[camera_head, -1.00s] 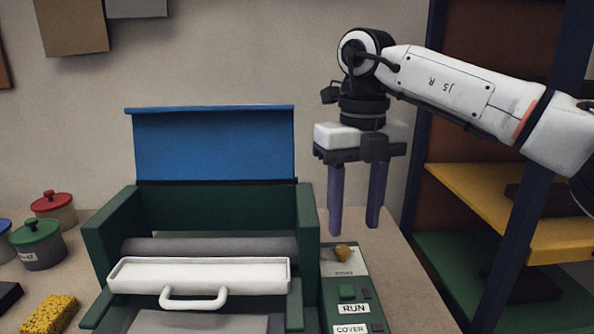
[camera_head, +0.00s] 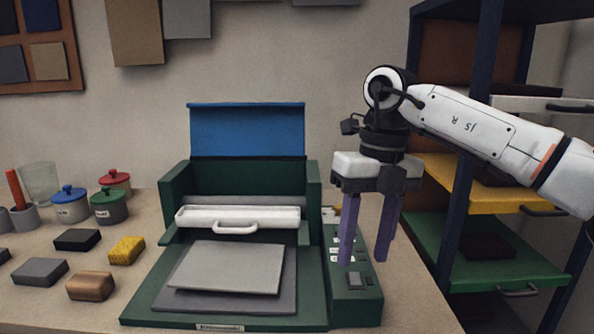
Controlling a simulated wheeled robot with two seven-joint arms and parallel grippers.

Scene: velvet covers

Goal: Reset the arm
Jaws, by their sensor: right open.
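My right gripper (camera_head: 365,260) is in the camera_head view, at the right of the green machine (camera_head: 172,190). Its two purple fingers point down, apart, with nothing between them. They hang in front of the machine's control panel (camera_head: 352,305) and hide part of it; I cannot tell how far above it they are. My right arm (camera_head: 480,130) comes in from the right. My left gripper is not in view.
The machine has a raised blue lid (camera_head: 247,130), a white handled bar (camera_head: 238,216) and a grey plate (camera_head: 228,266) in front. Lidded jars (camera_head: 109,205) and several blocks (camera_head: 92,285) lie left. A shelf unit (camera_head: 500,240) stands right.

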